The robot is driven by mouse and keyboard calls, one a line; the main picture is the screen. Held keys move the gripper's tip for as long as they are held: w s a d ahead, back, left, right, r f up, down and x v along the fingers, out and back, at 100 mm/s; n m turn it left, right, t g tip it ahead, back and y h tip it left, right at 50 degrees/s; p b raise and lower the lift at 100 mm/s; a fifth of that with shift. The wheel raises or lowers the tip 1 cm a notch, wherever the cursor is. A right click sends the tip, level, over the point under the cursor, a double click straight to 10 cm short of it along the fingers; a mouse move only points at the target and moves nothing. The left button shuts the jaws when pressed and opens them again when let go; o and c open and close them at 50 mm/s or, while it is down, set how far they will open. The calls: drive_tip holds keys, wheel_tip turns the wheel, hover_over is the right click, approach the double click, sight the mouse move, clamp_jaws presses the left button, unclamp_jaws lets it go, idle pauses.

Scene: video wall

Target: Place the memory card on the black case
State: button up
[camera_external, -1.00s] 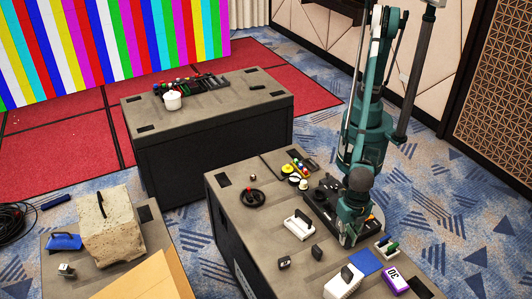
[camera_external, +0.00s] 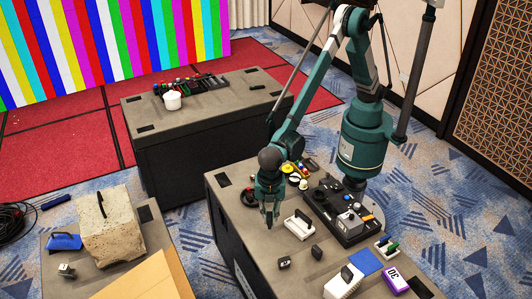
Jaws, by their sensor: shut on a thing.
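My gripper (camera_external: 270,216) points down over the left part of the near black case (camera_external: 225,245), which has black sides and a grey-brown top. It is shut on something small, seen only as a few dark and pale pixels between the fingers. I cannot tell whether this is the memory card, and I pick out no memory card elsewhere. I cannot tell whether the fingers are close to the case top or well above it. Another black case (camera_external: 215,165) of the same kind stands behind. The task line does not show which case is meant.
A black control panel (camera_external: 338,218), blue square (camera_external: 366,262) and purple box (camera_external: 396,281) lie right. The far case has bare top at front.

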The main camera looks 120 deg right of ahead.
drive_tip(key=w+d+m, duration=0.2)
drive_tip(key=w+d, duration=0.2)
drive_tip(key=d, duration=1)
drive_tip(key=w+d+m, duration=0.1)
drive_tip(key=w+d, duration=0.4)
drive_tip(key=d, duration=0.9)
drive_tip(key=w+d+m, duration=0.2)
drive_tip(key=w+d, duration=0.2)
drive_tip(key=d, duration=1)
drive_tip(key=d+m, duration=0.2)
drive_tip(key=d, duration=1.5)
drive_tip(key=s+d+m, duration=0.1)
drive_tip(key=s+d, duration=0.3)
drive_tip(key=d, duration=1)
drive_tip(key=s+d+m, duration=0.1)
drive_tip(key=s+d, duration=0.3)
drive_tip(key=d, duration=0.9)
drive_tip(key=s+d+m, duration=0.1)
drive_tip(key=s+d, duration=0.8)
drive_tip(key=d, duration=0.4)
drive_tip(key=s+d+m, duration=0.2)
drive_tip(key=s+d, duration=0.6)
drive_tip(key=d, duration=0.5)
drive_tip(key=shift+s+d+m, duration=0.25)
drive_tip(key=shift+s+m, duration=0.05)
drive_tip(key=shift+s, duration=0.1)
drive_tip(key=shift+f, duration=0.1)
drive_tip(key=shift+f+b, duration=0.5)
drive_tip(key=shift+f, duration=2.6)
